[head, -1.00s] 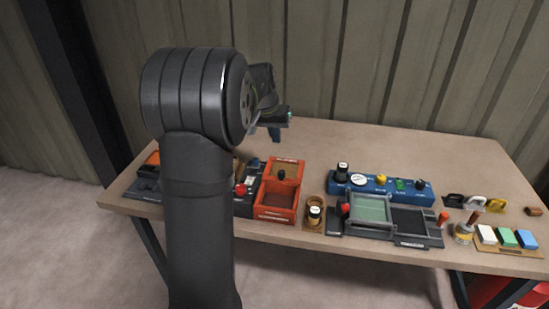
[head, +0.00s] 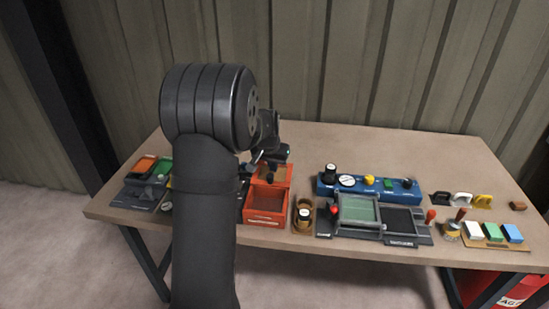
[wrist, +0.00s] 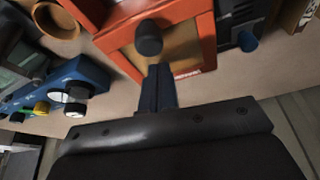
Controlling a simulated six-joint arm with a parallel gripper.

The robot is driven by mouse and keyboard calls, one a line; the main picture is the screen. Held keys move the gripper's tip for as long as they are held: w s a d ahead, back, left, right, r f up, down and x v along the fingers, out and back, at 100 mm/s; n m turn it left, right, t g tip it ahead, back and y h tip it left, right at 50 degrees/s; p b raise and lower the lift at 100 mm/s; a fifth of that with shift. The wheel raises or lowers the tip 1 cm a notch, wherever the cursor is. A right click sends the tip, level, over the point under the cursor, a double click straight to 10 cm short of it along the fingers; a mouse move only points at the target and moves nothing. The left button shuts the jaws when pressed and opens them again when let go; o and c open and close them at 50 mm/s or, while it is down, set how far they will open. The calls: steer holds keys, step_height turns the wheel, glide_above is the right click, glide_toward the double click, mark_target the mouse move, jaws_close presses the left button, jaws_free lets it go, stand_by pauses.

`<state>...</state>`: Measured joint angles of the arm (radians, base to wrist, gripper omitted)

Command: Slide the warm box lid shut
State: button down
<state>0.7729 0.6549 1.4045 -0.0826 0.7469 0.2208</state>
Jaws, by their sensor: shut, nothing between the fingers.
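The warm box (head: 266,219) is an orange-red box near the front edge of the table. Its front part is open. The tan lid (head: 262,180) covers the back part and bears a black knob (head: 271,178). In the wrist view the knob (wrist: 149,38) stands just beyond my fingertips, over the tan lid (wrist: 184,45). My gripper (head: 268,162) is shut and empty, low at the back side of the box. In the wrist view its fingers (wrist: 158,80) are together, close behind the knob; I cannot tell whether they touch it.
A blue panel (head: 408,191) with knobs stands right of the box. A round wooden holder (head: 303,214) is close to the box's right. A grey tray unit (head: 360,211) stands farther right. The table behind the blue panel is clear.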

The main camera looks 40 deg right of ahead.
steer(key=shift+s+a, duration=0.35)
steer(key=shift+a, duration=0.15)
steer(key=s+a, duration=0.8)
steer(key=shift+s+a, duration=0.35)
steer(key=shift+s, duration=0.05)
steer(key=shift+f, duration=0.15)
